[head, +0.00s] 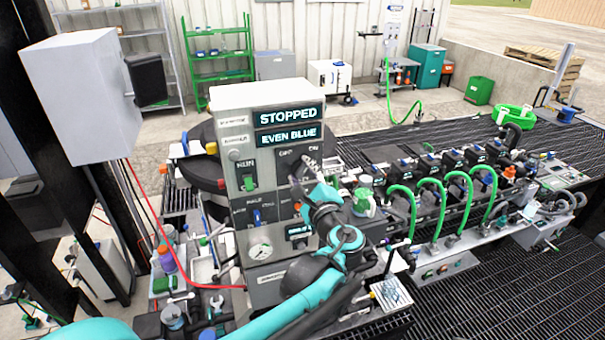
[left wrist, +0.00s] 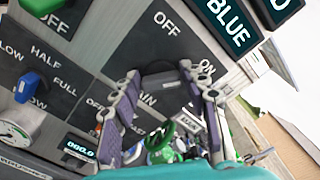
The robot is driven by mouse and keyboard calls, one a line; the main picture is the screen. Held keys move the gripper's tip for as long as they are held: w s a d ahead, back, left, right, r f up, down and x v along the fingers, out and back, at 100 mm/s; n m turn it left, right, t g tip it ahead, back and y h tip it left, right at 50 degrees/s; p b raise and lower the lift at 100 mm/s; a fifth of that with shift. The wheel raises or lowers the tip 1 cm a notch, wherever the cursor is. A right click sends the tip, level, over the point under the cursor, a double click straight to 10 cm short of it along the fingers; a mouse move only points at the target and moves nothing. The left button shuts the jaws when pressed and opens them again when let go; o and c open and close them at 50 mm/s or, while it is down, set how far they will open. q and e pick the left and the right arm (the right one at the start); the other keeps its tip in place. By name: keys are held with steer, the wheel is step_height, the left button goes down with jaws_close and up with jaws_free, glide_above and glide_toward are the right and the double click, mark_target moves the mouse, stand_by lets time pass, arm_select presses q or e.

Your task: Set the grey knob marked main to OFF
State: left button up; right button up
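The grey main knob (left wrist: 160,76) sits on a dark plate (left wrist: 172,42) with OFF at its upper left and ON at its right. The label below it is partly covered and reads "AIN". My left gripper (left wrist: 159,72) has its two fingers spread, one on each side of the knob, with the tips close to its edges. I cannot tell whether they touch it. The knob's pointing direction is unclear. In the head view, my left gripper (head: 305,176) is at the panel's upper right and hides most of the knob. My right gripper is not in view.
Screens on the grey cabinet read STOPPED (head: 288,115) and EVEN BLUE (head: 289,136). A green knob (head: 249,182) is left of the main knob, and a blue knob (head: 257,214) is below. Green hoses (head: 432,182) and bottles crowd the right side.

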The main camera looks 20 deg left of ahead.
arm_select(q)
steer(key=c, duration=0.5)
steer(key=shift+n, duration=0.3)
steer(key=n+b, duration=0.1)
steer(key=n, duration=0.1)
steer(key=shift+f+n, duration=0.1)
steer(key=shift+n, duration=0.3)
steer(key=n+b, duration=0.1)
steer(key=n, duration=0.2)
steer(key=shift+f+n, duration=0.1)
steer(key=shift+n, duration=0.2)
steer(key=n, duration=0.3)
steer(key=shift+f+b, duration=0.1)
steer(key=shift+b, duration=0.3)
steer(key=shift+n+b, duration=0.3)
steer(key=shift+n, duration=1.6)
steer(key=shift+o, duration=0.2)
steer(key=shift+f, duration=0.1)
steer(key=o, duration=1.1)
